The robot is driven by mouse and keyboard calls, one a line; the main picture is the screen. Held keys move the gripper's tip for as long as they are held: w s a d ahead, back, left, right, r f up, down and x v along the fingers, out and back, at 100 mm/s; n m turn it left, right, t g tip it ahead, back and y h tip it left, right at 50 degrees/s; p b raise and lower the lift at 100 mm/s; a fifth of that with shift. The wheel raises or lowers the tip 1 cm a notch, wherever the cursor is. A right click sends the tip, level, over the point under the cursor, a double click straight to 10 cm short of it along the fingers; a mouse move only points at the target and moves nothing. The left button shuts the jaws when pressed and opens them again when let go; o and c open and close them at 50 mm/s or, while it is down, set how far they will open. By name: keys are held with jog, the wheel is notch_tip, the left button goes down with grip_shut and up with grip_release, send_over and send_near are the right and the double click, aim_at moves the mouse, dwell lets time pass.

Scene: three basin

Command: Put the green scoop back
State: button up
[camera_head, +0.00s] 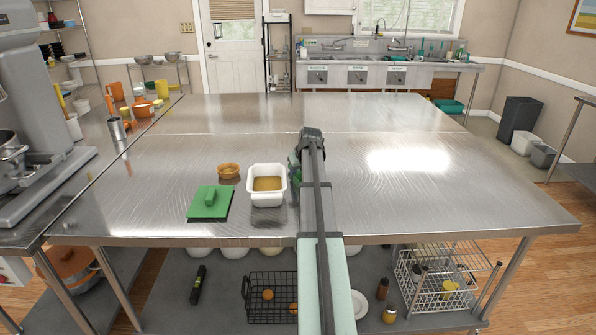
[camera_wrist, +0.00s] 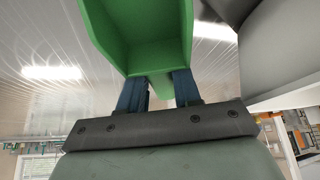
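The green scoop (camera_wrist: 138,30) fills the upper middle of the wrist view, its hollow side facing the camera. My gripper (camera_wrist: 158,88) is shut on its handle, with one blue-grey finger on each side. In the head view a sliver of the green scoop (camera_head: 293,162) shows left of my arm, which hides most of the gripper. The white tub (camera_head: 279,199) with brown contents stands on the steel table just left of the gripper. A green lid (camera_head: 205,210) with a raised handle lies flat left of the tub. The scoop appears to be outside the tub.
The steel table (camera_head: 440,205) is bare to the right and at the back. A grey mixer (camera_head: 35,110) stands at far left. A wire basket (camera_head: 272,291) and a white rack (camera_head: 440,290) are on the shelf below.

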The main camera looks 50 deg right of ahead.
jog(key=o, duration=0.5)
jog(key=shift+c, duration=0.2)
jog(key=shift+r, duration=0.1)
jog(key=v, duration=1.2)
